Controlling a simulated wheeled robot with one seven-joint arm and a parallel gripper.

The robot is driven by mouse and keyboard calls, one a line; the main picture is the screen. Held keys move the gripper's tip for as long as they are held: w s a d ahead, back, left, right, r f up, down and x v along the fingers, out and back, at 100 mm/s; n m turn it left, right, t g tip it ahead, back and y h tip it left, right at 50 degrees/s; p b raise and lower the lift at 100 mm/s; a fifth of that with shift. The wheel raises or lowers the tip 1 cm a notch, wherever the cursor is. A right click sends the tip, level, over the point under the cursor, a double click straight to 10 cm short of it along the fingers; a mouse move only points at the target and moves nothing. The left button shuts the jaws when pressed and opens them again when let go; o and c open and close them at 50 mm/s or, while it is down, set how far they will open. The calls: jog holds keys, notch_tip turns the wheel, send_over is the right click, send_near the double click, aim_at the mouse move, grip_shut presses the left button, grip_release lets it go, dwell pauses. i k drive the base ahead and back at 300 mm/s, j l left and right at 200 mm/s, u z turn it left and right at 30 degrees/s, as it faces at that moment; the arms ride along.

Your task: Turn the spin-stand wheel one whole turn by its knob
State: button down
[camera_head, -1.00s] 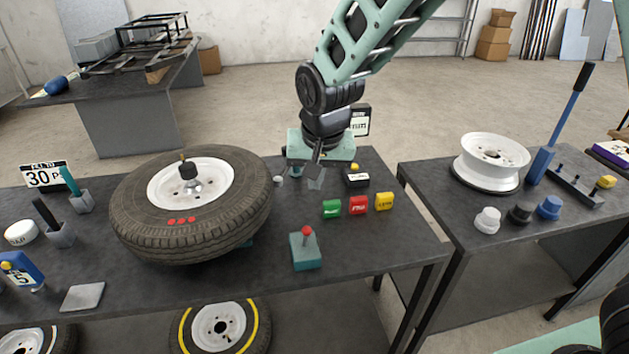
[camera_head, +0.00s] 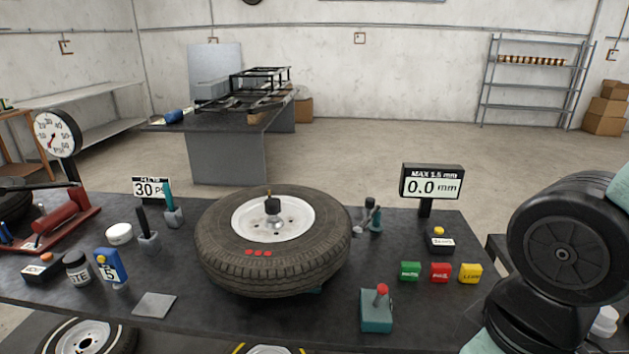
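The wheel (camera_head: 322,255) lies flat on the spin stand, a black tyre around a white rim (camera_head: 245,222). A black knob-like piece (camera_head: 272,205) with a thin brass-coloured stem stands up near the rim's middle. Three red marks (camera_head: 258,253) show on the tyre's near sidewall. The stand under the wheel is mostly hidden; a bit of teal shows below the tyre. My gripper is out of the picture; only a thick black joint of my arm shows large at the right, apart from the wheel.
A display (camera_head: 431,186) reads 0.0 mm, "MAX 1.5 mm". A small dark-and-teal device (camera_head: 373,215) stands just right of the tyre. A teal box with a red ball (camera_head: 376,308) and green, red (camera_head: 441,272) and yellow blocks are in front. Left are a blue "5" device (camera_head: 111,267) and a flat grey plate (camera_head: 154,305).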

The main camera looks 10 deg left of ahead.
aim_at(240, 244)
jog(key=i+j, duration=0.3)
jog(key=j, duration=0.15)
jog(key=i+j, duration=0.25)
jog(key=j, duration=0.2)
jog(key=i+j, duration=0.3)
jog(key=j, duration=0.1)
